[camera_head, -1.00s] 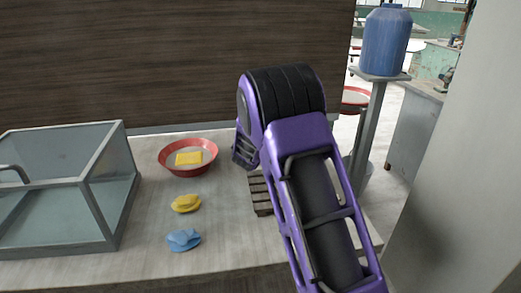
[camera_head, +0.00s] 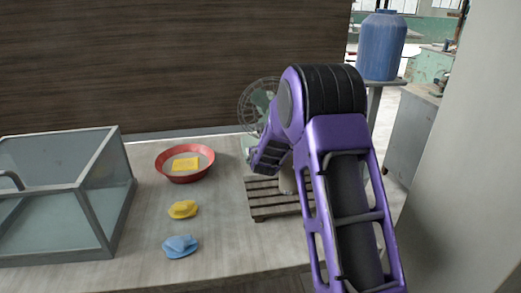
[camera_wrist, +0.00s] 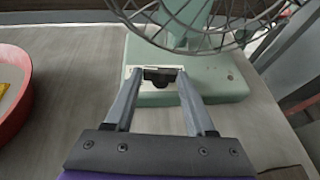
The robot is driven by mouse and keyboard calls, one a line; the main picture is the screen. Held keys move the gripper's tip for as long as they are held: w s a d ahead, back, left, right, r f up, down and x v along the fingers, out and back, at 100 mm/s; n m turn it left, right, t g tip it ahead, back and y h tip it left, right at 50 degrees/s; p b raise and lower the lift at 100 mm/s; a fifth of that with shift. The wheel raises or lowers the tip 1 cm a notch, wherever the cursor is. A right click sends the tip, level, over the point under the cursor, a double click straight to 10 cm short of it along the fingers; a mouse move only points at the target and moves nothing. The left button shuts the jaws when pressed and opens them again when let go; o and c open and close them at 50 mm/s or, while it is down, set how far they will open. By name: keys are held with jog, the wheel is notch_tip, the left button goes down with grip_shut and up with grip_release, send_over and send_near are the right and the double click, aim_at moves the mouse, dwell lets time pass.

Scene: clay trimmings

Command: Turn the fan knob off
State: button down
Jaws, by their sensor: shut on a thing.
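The fan stands at the back of the table, with a pale green base (camera_wrist: 215,88) and a round wire cage (camera_head: 256,98). The cage hangs over the base in the wrist view (camera_wrist: 225,25). A dark knob (camera_wrist: 160,78) sits on a light plate on the front of the base. My gripper (camera_wrist: 161,76) has one finger on each side of the knob and is shut on it. In the head view, my arm hides part of the fan and the knob cannot be made out.
A red bowl (camera_head: 160,168) with a yellow block (camera_head: 185,164) stands left of the fan. Yellow (camera_head: 183,209) and blue (camera_head: 180,246) lumps lie in front. A slatted wooden rack (camera_head: 272,211) is below my arm. A glass case (camera_head: 104,215) fills the left.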

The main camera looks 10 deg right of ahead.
jog(key=shift+c, duration=1.2)
grip_release()
jog(key=shift+a+m+h, duration=0.2)
jog(key=shift+m+h, duration=0.2)
jog(key=shift+h, duration=0.1)
